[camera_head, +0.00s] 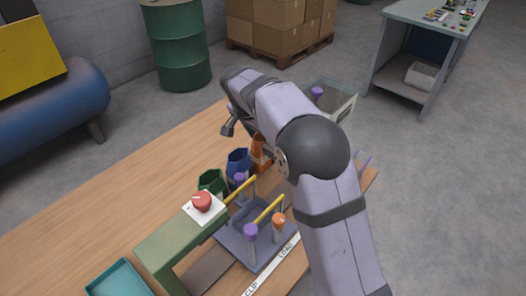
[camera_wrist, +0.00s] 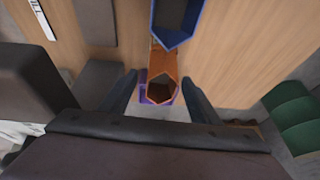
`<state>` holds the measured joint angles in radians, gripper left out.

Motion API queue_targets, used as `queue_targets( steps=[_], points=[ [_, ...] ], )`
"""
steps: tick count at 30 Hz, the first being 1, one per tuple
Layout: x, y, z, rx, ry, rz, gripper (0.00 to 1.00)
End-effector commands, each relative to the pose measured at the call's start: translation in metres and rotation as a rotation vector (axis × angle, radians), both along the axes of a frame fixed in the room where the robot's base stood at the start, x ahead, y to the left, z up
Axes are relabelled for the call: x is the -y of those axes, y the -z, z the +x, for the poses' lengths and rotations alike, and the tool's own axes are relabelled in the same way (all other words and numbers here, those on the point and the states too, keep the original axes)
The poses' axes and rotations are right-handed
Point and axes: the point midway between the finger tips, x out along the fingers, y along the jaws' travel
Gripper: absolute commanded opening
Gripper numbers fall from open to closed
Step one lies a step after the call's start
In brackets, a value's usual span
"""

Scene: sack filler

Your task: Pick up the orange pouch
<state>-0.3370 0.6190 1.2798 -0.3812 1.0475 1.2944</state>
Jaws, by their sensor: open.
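The orange pouch (camera_head: 261,152) stands on the wooden table next to the blue pouch, partly hidden behind my arm in the head view. In the wrist view the orange pouch (camera_wrist: 163,72) shows its open top between my gripper's two fingers, with a purple thing (camera_wrist: 144,95) just beside or under it. My gripper (camera_wrist: 158,88) is open, a finger to each side of the orange pouch, and does not visibly touch it. In the head view only part of my gripper (camera_head: 229,122) shows, and its fingertips are largely hidden.
A blue pouch (camera_head: 238,163) and a green pouch (camera_head: 211,182) stand close by in a row. The wooden table (camera_head: 110,195) is clear at the left.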

Motion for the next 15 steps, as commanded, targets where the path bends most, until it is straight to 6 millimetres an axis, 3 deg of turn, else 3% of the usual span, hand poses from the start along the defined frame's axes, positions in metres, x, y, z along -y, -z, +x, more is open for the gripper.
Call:
queue_targets(
  steps=[6, 15],
  points=[
    [0.005, 0.020, 0.006, -0.003, 0.000, 0.000, 0.57],
    [0.006, 0.024, 0.007, -0.001, -0.001, 0.000, 0.57]
  ],
)
